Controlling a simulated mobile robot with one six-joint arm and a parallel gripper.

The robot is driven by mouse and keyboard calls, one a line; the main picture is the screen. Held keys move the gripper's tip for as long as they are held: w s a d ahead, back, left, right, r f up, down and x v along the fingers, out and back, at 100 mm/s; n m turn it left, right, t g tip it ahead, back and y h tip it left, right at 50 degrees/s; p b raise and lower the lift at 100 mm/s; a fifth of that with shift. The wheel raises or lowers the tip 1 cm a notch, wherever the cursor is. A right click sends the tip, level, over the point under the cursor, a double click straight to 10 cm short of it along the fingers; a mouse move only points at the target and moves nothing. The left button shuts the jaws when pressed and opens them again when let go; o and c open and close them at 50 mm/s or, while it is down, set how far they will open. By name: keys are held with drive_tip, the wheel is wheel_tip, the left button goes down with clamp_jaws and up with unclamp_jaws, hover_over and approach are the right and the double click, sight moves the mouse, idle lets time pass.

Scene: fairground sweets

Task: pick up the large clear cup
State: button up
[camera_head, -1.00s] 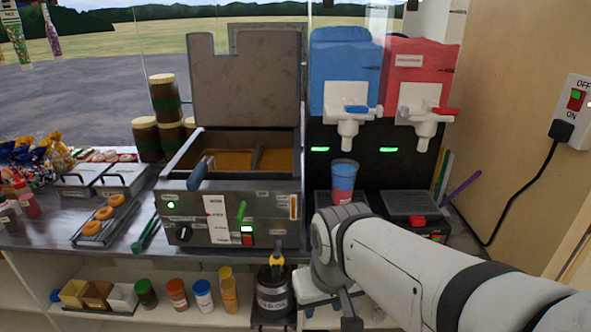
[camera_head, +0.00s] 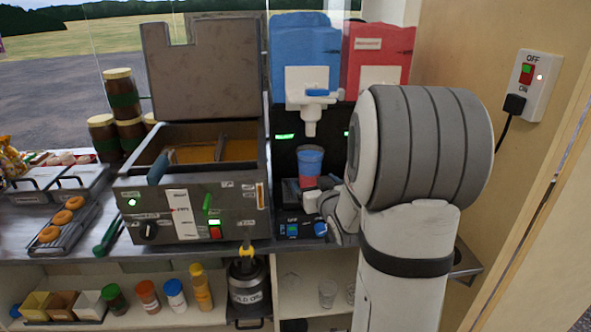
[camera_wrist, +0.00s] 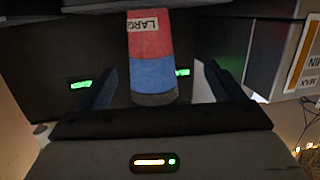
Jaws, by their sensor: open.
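A large cup (camera_head: 309,166), blue above and red below, stands upright under the blue dispenser's tap in the head view. In the wrist view the cup (camera_wrist: 152,75) appears upside down, with a white label starting "LARG" on its red part. My gripper (camera_wrist: 157,82) is open, with one dark finger on each side of the cup and a gap visible on both sides. In the head view my gripper (camera_head: 322,203) is low beside the cup, partly hidden by my arm.
The blue dispenser (camera_head: 306,60) and red dispenser (camera_head: 376,58) stand above. A fryer (camera_head: 190,190) with raised lid is close on the left. Smaller clear cups (camera_head: 327,293) are on the lower shelf. A wall with a switch (camera_head: 531,85) bounds the right.

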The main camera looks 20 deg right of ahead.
sight(309, 165)
drive_tip(key=shift+w+d+t+y, duration=0.25)
drive_tip(key=shift+d+t+y, duration=0.05)
drive_tip(key=shift+d+t, duration=0.35)
drive_tip(key=shift+w+r, duration=0.1)
drive_tip(key=shift+w, duration=0.05)
drive_tip(key=w, duration=0.2)
drive_tip(key=w+p, duration=0.1)
drive_tip(key=w, duration=0.2)
drive_tip(key=w+d+p, duration=0.1)
drive_tip(key=w, duration=0.1)
drive_tip(key=shift+w+r, duration=0.15)
drive_tip(key=shift+w, duration=0.1)
drive_tip(key=shift+c, duration=0.5)
drive_tip(key=c, duration=1.2)
drive_tip(key=shift+c, duration=0.4)
drive_tip(key=shift+r, duration=0.2)
